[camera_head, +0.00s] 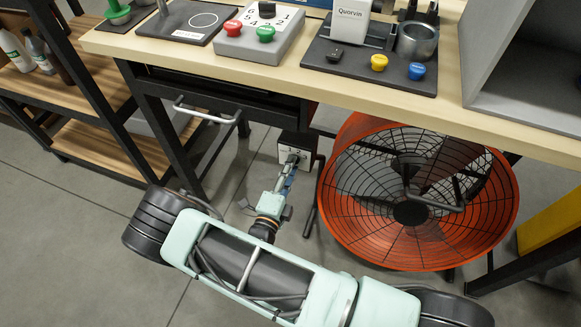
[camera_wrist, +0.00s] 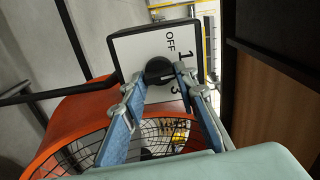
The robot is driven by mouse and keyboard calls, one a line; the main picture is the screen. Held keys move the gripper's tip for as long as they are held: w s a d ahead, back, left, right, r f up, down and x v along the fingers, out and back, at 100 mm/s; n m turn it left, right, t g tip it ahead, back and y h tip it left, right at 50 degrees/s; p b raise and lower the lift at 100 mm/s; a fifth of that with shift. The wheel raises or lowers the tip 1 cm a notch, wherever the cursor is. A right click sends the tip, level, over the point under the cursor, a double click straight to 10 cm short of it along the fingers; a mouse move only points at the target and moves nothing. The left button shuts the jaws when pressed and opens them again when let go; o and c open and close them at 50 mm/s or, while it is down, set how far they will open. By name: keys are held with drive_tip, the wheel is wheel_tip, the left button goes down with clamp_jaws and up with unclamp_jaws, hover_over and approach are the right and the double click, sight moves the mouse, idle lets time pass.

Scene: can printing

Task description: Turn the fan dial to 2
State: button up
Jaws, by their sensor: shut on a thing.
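The fan dial (camera_wrist: 158,68) is a black knob on a white panel marked OFF, 1 and 3 in the wrist view. The panel is the face of a dark control box (camera_wrist: 125,45); this box also shows below the table in the head view (camera_head: 296,142). My gripper (camera_wrist: 160,80) has its two blue-grey fingers on either side of the dial, shut on it. In the head view my gripper (camera_head: 289,168) reaches up to the box. The mark 2 is not visible, and I cannot tell where the dial points. The orange drum fan (camera_head: 340,190) stands right of the box.
The wooden table (camera_head: 300,88) overhangs the box and fan. A drawer with a metal handle (camera_head: 205,112) is left of the box. A button box (camera_head: 262,38) and a dark tray (camera_head: 340,65) sit on the table. A shelf (camera_head: 62,90) stands at left.

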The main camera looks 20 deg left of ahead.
drive_tip(key=m, duration=0.4)
drive_tip(key=shift+m, duration=0.4)
drive_tip(key=shift+a, duration=0.1)
drive_tip(key=o, duration=1.2)
drive_tip(key=shift+c, duration=0.2)
drive_tip(key=s, duration=1.2)
drive_tip(key=shift+a, duration=0.4)
